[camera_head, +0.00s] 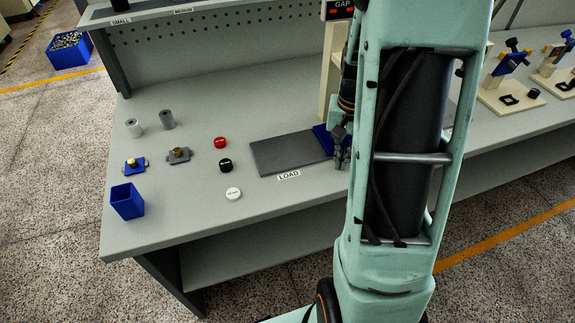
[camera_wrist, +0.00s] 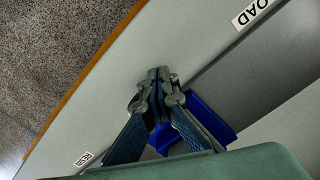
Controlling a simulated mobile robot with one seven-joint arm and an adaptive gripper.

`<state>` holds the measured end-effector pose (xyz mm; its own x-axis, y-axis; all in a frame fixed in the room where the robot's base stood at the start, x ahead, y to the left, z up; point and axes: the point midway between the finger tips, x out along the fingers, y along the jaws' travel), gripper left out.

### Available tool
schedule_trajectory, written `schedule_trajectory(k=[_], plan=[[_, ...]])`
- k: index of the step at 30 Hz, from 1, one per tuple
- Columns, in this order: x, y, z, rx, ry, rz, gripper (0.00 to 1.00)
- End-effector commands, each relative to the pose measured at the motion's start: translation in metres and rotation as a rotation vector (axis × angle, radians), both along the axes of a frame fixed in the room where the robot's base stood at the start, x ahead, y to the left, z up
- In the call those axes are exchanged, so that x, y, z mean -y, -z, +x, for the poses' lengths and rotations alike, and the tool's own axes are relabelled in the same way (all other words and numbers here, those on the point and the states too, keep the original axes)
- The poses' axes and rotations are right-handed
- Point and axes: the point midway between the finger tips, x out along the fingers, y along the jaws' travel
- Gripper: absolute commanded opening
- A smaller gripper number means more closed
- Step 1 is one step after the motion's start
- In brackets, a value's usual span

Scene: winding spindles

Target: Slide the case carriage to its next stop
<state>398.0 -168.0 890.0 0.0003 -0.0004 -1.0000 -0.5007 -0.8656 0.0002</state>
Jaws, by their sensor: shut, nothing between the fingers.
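The case carriage seems to be the blue tray-like piece (camera_head: 322,134) at the right end of the dark grey track (camera_head: 280,155) on the bench. In the wrist view the blue piece (camera_wrist: 212,120) lies just right of and behind my fingers, and it is partly hidden by them. My gripper (camera_head: 342,160) is shut and empty, pointing down close beside the blue piece. In the wrist view its closed fingertips (camera_wrist: 158,76) appear over bare bench top. I cannot tell whether a finger touches the blue piece. My arm hides the track beyond it in the head view.
A LOAD label (camera_head: 289,175) lies at the track's front edge. To the left are red (camera_head: 220,142), black (camera_head: 225,165) and white (camera_head: 233,193) caps, grey cylinders (camera_head: 167,119) and a blue bin (camera_head: 127,201). Cream fixtures (camera_head: 505,93) stand on the right.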

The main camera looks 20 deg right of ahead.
Motion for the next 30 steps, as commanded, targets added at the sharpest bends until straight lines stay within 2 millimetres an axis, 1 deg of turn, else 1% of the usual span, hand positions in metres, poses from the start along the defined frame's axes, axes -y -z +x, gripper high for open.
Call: schedule_trajectory(k=[1,30], plan=[[0.005,0.0,0.0,0.0,0.002,-0.001,0.0],[0.072,0.0,0.0,0.0,0.001,-0.001,0.0]])
